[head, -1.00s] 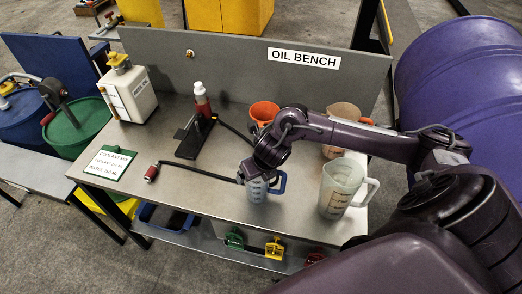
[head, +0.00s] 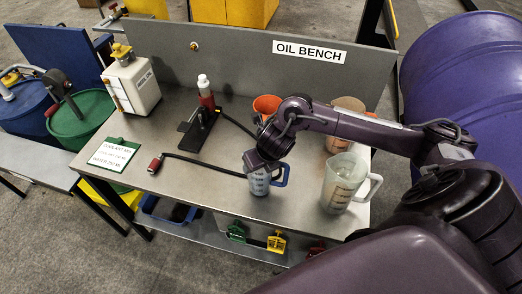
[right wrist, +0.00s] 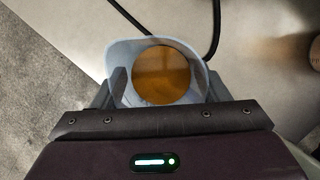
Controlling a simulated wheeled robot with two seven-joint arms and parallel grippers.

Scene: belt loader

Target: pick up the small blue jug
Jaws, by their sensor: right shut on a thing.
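The small blue jug (head: 260,184) is near the front edge of the steel bench, with its blue handle to the right. My right gripper (head: 262,168) is over its top and shut on it. The jug looks upright; I cannot tell whether its base touches the bench. In the right wrist view the jug (right wrist: 203,57) sits between the two fingers of my right gripper (right wrist: 167,88), with amber liquid inside. My left gripper is not in view.
A larger clear jug (head: 340,183) stands close to the right on the bench (head: 205,170). An orange jug (head: 267,104) and a beige jug (head: 346,104) are behind my arm. A black hose (head: 208,163) runs just left of the blue jug. A sign card (head: 115,155) lies at left.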

